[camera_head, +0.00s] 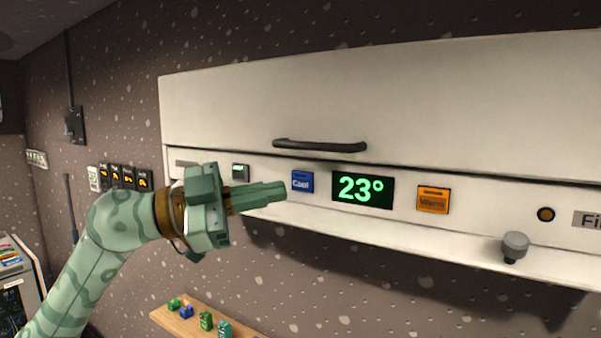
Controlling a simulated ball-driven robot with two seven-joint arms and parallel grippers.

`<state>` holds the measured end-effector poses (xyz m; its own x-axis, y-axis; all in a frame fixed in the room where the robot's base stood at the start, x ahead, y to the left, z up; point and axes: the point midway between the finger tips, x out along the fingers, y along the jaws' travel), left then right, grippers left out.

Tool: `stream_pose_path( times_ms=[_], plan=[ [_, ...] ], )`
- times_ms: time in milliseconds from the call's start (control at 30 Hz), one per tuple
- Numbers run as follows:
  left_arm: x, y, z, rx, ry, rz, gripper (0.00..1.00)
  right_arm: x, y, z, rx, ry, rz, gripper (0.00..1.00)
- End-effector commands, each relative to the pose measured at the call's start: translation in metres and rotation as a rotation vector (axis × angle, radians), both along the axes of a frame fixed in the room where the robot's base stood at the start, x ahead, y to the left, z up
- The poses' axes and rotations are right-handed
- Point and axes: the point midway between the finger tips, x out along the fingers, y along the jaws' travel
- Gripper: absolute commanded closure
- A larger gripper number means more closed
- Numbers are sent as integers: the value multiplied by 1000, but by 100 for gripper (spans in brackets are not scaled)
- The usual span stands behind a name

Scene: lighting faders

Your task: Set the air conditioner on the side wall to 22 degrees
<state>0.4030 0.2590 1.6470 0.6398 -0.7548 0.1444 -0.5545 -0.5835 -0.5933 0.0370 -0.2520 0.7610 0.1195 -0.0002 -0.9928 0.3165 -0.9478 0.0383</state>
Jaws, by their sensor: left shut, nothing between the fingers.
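The white air conditioner (420,110) hangs on the dark speckled side wall. Its display (363,190) reads 23° in green digits. A blue button marked Cool (302,182) sits left of the display, and an orange button marked Warm (433,200) sits right of it. My left gripper (284,190) is shut and empty, its fingertips just left of the blue button in the picture. I cannot tell whether they touch the panel. My right gripper is not in view.
A black handle (320,146) is on the unit's cover, and a grey knob (515,246) sticks out at its lower right. A small wooden shelf (190,324) with several small coloured items is below. A row of wall switches (124,177) is at the left.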

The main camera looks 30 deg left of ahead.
Motion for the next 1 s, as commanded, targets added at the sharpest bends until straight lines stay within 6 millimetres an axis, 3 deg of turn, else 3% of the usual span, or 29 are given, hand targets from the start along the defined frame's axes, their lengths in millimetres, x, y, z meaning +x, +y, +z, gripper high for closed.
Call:
stream_pose_path(
  times_ms=[300, 1000],
  plan=[
    [28, -2, 2, 0, 0, 0, 100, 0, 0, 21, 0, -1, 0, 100],
    [30, -2, -1, 1, 0, -1, 100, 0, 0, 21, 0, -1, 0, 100]
  ],
)
